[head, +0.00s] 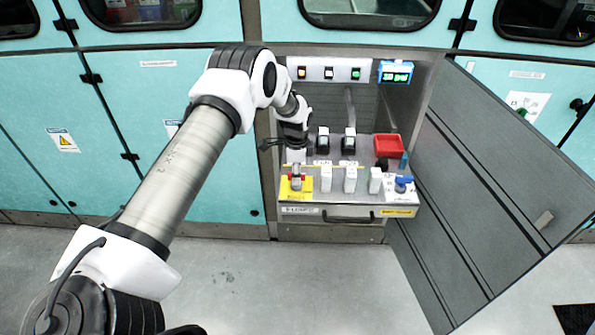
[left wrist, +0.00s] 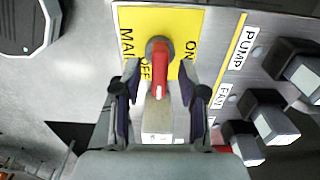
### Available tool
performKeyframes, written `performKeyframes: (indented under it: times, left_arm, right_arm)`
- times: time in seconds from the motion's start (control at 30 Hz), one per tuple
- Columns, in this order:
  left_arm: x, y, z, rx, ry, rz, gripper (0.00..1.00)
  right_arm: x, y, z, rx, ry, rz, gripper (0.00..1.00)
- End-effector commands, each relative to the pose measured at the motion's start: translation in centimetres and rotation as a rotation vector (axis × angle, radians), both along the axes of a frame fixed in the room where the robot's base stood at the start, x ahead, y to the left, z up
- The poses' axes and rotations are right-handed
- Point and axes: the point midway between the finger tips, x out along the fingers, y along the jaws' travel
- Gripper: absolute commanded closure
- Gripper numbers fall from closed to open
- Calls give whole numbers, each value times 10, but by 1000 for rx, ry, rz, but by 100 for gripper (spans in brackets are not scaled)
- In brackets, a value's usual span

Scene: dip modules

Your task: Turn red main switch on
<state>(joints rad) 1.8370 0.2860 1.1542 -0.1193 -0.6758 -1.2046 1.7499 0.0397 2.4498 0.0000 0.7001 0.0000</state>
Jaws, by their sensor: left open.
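The red main switch handle (left wrist: 160,68) sits on a yellow plate (left wrist: 135,30) marked MAIN, ON and OFF. In the left wrist view the handle points down the picture, with OFF at its left and ON at its upper right. The yellow plate also shows at the panel's left end in the head view (head: 287,192). My left gripper (left wrist: 158,95) is open, with a fingertip on each side of the handle's lower end. I see gaps at both sides; contact is not visible. In the head view my left gripper (head: 295,158) is above the switch, small and partly hidden.
Right of the switch stand several white-topped switches (head: 350,180) labelled PUMP and FAN, and a blue knob (head: 403,181). A red tray (head: 388,145) is behind. The open grey cabinet door (head: 490,180) bounds the right side. A green display (head: 396,75) hangs above.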

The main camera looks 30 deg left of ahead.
Motion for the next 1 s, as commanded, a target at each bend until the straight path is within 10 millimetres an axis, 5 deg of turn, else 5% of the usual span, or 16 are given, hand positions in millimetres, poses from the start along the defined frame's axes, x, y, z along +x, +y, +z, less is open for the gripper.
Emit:
performKeyframes:
  times: [0.13,0.27,1.0]
  left_arm:
    - [0,0,0,0,0,0,58]
    - [0,0,0,0,0,0,100]
    - [0,0,-1,0,1,185,100]
  right_arm:
    - [0,0,0,0,0,0,60]
    - [0,0,0,0,0,0,60]
    - [0,0,-6,0,0,0,60]
